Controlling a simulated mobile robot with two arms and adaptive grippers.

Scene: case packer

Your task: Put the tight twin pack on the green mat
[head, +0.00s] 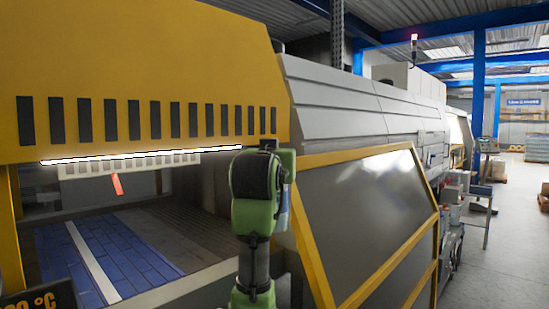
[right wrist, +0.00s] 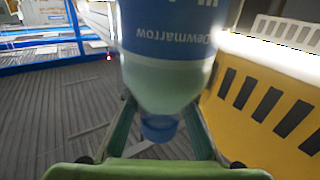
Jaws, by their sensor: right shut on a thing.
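My right gripper (right wrist: 160,106) has its two dark green fingers on either side of a bottle (right wrist: 158,90) in the right wrist view and is shut on it. The bottle has a clear pale body, a blue label reading "Dewmarrow" and a blue cap. The cap points toward my palm, and the bottle's far end is cut off by the top edge. Only one bottle shows, so I cannot tell whether it belongs to a twin pack. One green and black arm of mine stands mid-picture in the head view; its gripper cannot be made out. No green mat is in view.
A yellow machine hood (head: 150,60) with dark slots hangs over a blue slatted conveyor (head: 110,258) at the left. A red tag (head: 117,184) hangs under it. A yellow-framed dark panel (head: 370,215) stands right of my arm. An open aisle (head: 500,250) runs along the right.

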